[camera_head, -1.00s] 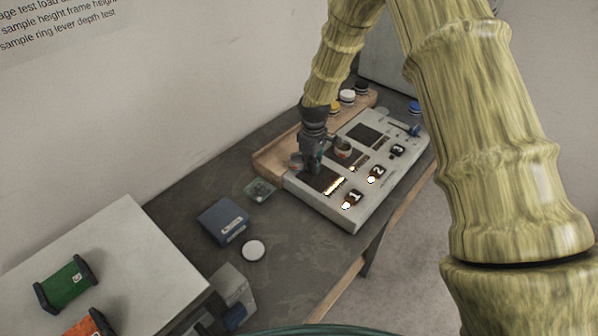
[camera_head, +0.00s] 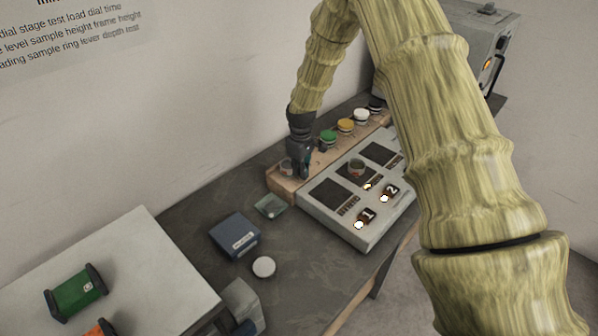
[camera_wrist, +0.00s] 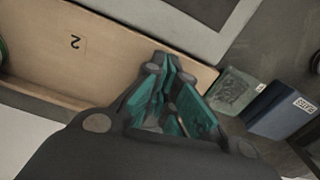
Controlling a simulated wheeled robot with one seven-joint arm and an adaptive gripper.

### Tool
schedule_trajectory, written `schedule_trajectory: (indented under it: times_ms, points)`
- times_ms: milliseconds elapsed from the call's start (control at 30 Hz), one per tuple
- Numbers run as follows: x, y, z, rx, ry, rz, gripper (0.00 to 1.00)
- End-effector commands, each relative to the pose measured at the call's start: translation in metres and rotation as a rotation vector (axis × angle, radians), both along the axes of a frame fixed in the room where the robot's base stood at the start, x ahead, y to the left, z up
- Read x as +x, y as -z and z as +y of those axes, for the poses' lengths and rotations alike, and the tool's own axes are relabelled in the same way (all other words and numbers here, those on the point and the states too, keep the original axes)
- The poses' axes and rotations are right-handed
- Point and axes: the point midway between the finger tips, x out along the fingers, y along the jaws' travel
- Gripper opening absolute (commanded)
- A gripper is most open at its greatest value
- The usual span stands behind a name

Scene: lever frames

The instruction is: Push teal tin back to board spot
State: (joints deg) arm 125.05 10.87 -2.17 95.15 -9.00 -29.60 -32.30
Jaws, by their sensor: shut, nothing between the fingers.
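A small tin with a dull green-teal top (camera_head: 357,168) stands on the grey panel (camera_head: 350,226), between its two dark squares; I take it for the teal tin. The wooden board (camera_head: 283,186) runs along the panel's wall side; its face, marked 2, fills much of the wrist view (camera_wrist: 110,62). My gripper (camera_head: 304,174) points down at the near end of the board, by the panel edge, left of the teal tin and apart from it. Its fingers are together and empty, also in the wrist view (camera_wrist: 166,66). Whether they touch the board is unclear.
Green (camera_head: 328,138), yellow (camera_head: 345,126), white (camera_head: 361,116) and black (camera_head: 376,105) tins line the board.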

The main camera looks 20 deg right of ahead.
Motion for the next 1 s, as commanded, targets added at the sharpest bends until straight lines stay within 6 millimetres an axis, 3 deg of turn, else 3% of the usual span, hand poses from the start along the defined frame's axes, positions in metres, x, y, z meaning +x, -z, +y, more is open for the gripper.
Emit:
schedule_trajectory:
  times_ms: [267,800,1000]
  points:
    - [0.001,-0.012,0.001,0.0,-0.002,-0.001,0.0]
    - [0.001,-0.089,0.002,0.001,-0.002,-0.002,0.0]
    - [0.001,-0.1,0.002,0.001,-0.002,0.0,0.0]
